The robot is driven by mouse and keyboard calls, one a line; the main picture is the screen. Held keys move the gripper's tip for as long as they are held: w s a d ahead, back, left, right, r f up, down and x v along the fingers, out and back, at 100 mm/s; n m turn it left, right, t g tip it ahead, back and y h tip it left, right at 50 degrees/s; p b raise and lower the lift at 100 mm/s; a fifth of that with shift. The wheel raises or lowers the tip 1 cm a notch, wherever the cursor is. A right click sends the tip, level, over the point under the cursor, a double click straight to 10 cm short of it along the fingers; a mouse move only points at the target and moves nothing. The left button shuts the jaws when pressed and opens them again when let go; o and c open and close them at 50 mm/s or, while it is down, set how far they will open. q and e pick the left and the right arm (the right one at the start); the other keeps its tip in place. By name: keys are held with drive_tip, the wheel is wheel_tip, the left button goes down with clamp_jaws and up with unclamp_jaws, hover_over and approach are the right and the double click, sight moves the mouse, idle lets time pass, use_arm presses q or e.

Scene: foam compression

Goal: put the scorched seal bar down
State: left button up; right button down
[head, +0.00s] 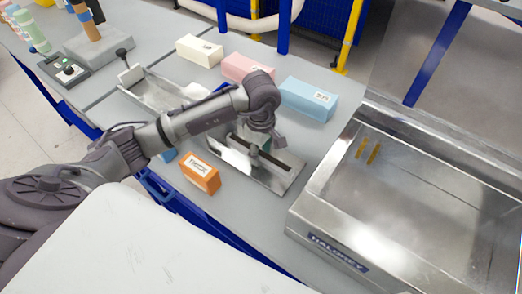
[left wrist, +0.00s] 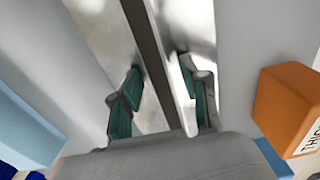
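In the left wrist view a long dark brown strip (left wrist: 150,50), which looks like the scorched seal bar, runs between my two fingers over shiny metal. My left gripper (left wrist: 160,92) has its teal-padded fingers apart, one on each side of the strip, with gaps visible. In the head view my left gripper (head: 258,148) points down at a metal tray (head: 281,185) on the grey bench. The arm and fingers hide much of the bar there. I cannot tell whether the bar rests on the tray. My right gripper is not in view.
An orange block (head: 200,174) stands close in front of the tray, and a light blue block (head: 309,99) behind it. Pink (head: 247,67) and cream (head: 199,50) blocks stand farther back. A large metal basin (head: 330,228) is at right.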

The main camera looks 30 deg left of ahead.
sight(261, 153)
use_arm(q)
drive_tip(key=shift+r, duration=0.1)
drive_tip(key=shift+r, duration=0.2)
wheel_tip(261, 153, up, 12)
drive_tip(key=b, duration=0.2)
drive_tip(key=shift+f+b, duration=0.15)
drive_tip(key=shift+b, duration=0.15)
